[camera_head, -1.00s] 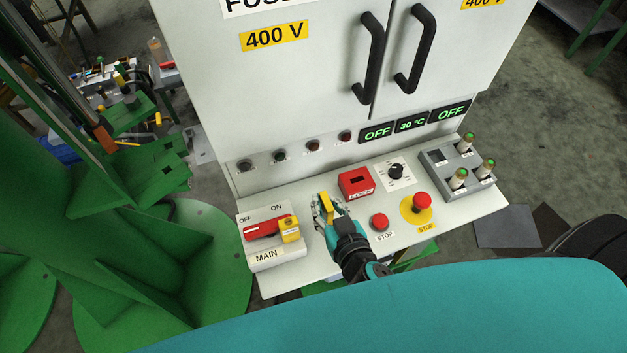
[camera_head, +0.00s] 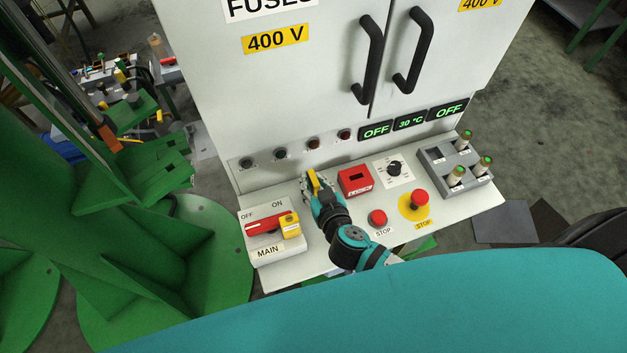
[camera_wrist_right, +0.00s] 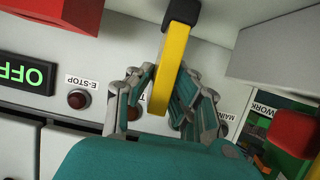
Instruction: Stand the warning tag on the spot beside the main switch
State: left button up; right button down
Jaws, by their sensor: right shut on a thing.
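The yellow warning tag (camera_head: 314,181) is held in my right gripper (camera_head: 317,188), over the back part of the console shelf. In the right wrist view the tag (camera_wrist_right: 174,58) is a yellow upright slab with a dark end, between the fingers of my gripper (camera_wrist_right: 163,85). I cannot tell whether its base touches the shelf. The main switch (camera_head: 266,226), with a red handle and a yellow block (camera_head: 290,226) on it, sits to the left of the gripper. The spot beside it cannot be made out. My left gripper is not in view.
A red box (camera_head: 356,181) stands just right of the gripper. Further right are a rotary knob (camera_head: 394,168), a red stop button (camera_head: 377,218), an emergency stop (camera_head: 419,199) and a grey fuse tray (camera_head: 440,155). The cabinet front (camera_head: 300,110) rises behind.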

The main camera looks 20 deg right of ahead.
jog(key=shift+f, duration=0.1)
jog(key=c, duration=1.3)
grip_release()
jog(key=shift+o, duration=0.2)
jog(key=shift+r, duration=0.2)
jog(key=b+v, duration=0.1)
jog(key=v, duration=1.1)
jog(key=shift+b, duration=0.35)
jog(key=shift+f, duration=0.1)
